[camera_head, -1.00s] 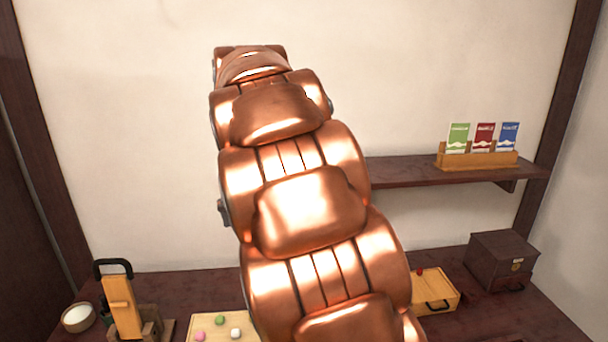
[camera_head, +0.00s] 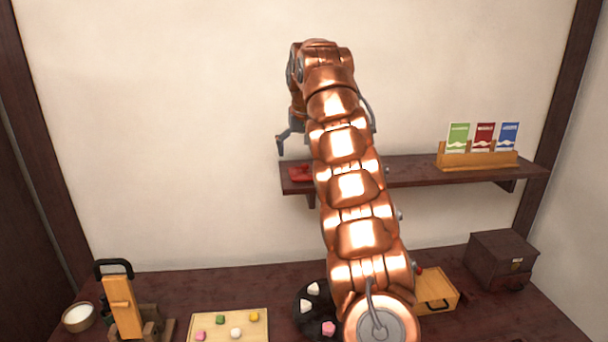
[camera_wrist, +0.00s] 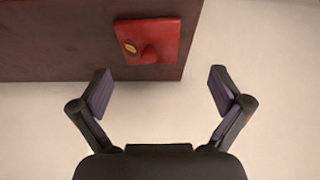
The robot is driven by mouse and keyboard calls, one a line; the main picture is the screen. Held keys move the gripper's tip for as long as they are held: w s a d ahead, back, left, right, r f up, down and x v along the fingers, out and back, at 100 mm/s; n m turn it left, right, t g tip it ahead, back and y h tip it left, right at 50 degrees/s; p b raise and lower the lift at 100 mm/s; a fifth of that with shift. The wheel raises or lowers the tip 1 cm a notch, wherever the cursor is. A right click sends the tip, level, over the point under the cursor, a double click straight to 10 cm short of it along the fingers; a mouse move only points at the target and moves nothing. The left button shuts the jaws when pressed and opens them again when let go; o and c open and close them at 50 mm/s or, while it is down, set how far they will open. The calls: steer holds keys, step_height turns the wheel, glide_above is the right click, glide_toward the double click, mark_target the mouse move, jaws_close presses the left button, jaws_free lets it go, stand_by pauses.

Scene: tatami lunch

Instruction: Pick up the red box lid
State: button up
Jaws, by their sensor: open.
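The red box lid (camera_head: 301,173) lies at the left end of the dark wall shelf, partly hidden behind my arm in the head view. In the wrist view the lid (camera_wrist: 150,42) is a flat red square with a round knob and a small gold mark, near the shelf's edge. My gripper (camera_wrist: 161,92) is open and empty. Its fingers are apart from the lid, which shows above the gap between them in the wrist view. In the head view only one finger (camera_head: 284,140) shows clearly, above and left of the lid; the rest is hidden by my arm.
The dark shelf (camera_head: 410,171) holds a wooden rack (camera_head: 477,162) with three packets at its right.

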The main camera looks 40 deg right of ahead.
mark_target(305, 167)
steer(key=shift+s+d, duration=0.1)
steer(key=shift+d, duration=0.75)
steer(key=shift+x, duration=2)
steer(key=shift+p+x, duration=0.5)
steer(key=shift+x, duration=1.3)
steer(key=shift+d, duration=0.1)
steer(key=c, duration=0.8)
steer(key=shift+c, duration=1.4)
